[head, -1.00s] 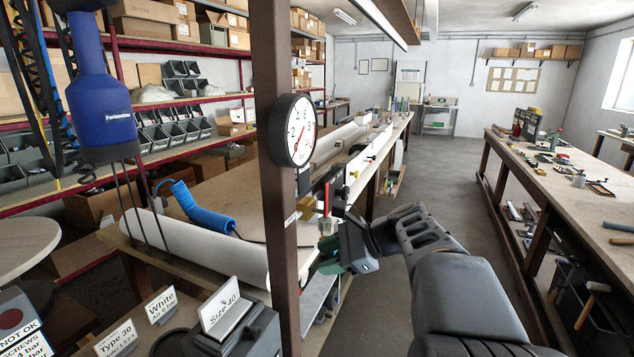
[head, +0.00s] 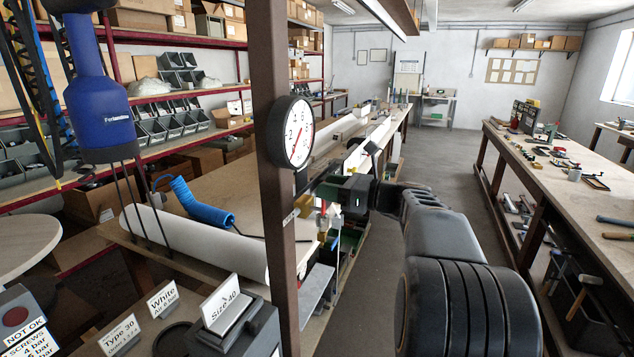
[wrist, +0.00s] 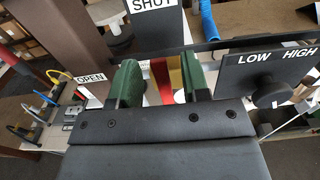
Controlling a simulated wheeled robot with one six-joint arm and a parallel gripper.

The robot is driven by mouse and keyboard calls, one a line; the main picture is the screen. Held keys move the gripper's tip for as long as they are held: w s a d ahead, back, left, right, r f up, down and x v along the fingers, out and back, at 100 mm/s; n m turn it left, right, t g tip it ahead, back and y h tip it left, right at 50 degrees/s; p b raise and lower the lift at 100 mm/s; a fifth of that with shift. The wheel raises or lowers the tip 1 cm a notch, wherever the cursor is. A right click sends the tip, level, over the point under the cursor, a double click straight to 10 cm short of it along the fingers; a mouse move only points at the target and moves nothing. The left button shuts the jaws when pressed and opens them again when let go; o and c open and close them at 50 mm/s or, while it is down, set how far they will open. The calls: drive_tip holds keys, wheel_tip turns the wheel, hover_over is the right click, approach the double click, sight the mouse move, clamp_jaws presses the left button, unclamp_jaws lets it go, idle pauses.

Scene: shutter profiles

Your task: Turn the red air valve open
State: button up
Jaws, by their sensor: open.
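The red air valve handle (wrist: 155,84) shows in the wrist view between the two green fingers of my gripper (wrist: 162,80), with a brass-coloured part just right of it. The fingers are open and stand apart on either side; whether they touch the handle I cannot tell. An OPEN label (wrist: 91,78) lies left of the fingers and a SHUT label (wrist: 153,5) above them. In the head view my gripper (head: 327,190) is beside the brown post, and a small red part of the valve (head: 323,207) shows just below it. My gripper and the post hide the rest.
A round pressure gauge (head: 295,132) is on the brown post (head: 272,200). A LOW/HIGH plate (wrist: 268,62) with a black knob (wrist: 270,93) is close right of the fingers. A white roll (head: 200,240) and blue coiled hose (head: 200,203) lie left of the post. The aisle right is clear.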

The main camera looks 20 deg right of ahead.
drive_tip(key=shift+x, duration=1.85)
drive_tip(key=shift+c, duration=0.4)
clamp_jaws()
